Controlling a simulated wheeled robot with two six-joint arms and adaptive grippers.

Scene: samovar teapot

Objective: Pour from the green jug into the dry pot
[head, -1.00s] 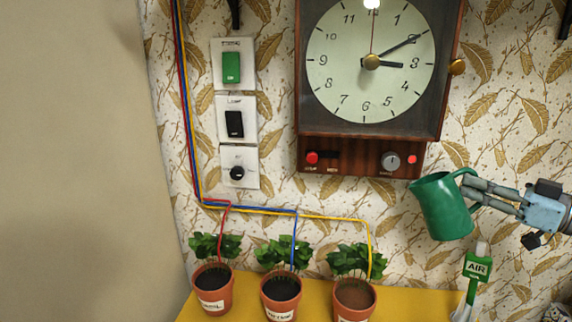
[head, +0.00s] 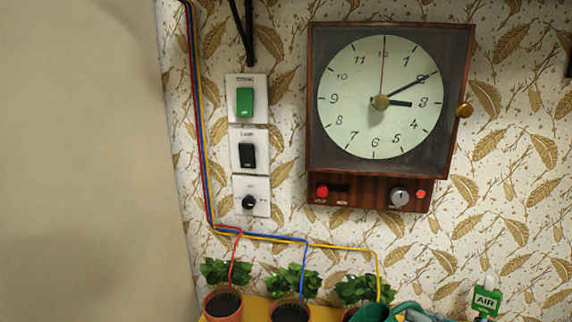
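The green jug (head: 373,313) is at the bottom edge of the head view, in front of the right-hand plant pot (head: 349,313). Only its upper part shows; the rest is cut off. My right gripper (head: 418,315) is at the jug's handle side, mostly below the frame, and appears shut on it. Two more terracotta pots, the left (head: 222,304) and the middle (head: 289,311), hold dark soil. The right pot's soil is not visible now; in the earlier frame it looked lighter brown. Whether water flows cannot be seen. My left gripper is not in view.
A wall clock (head: 380,100) hangs above a panel with a red button and knob. Switches (head: 246,103) are on the left. Coloured wires run down to the plants. A green AIR tag (head: 486,301) stands at the lower right. The yellow table (head: 255,309) barely shows.

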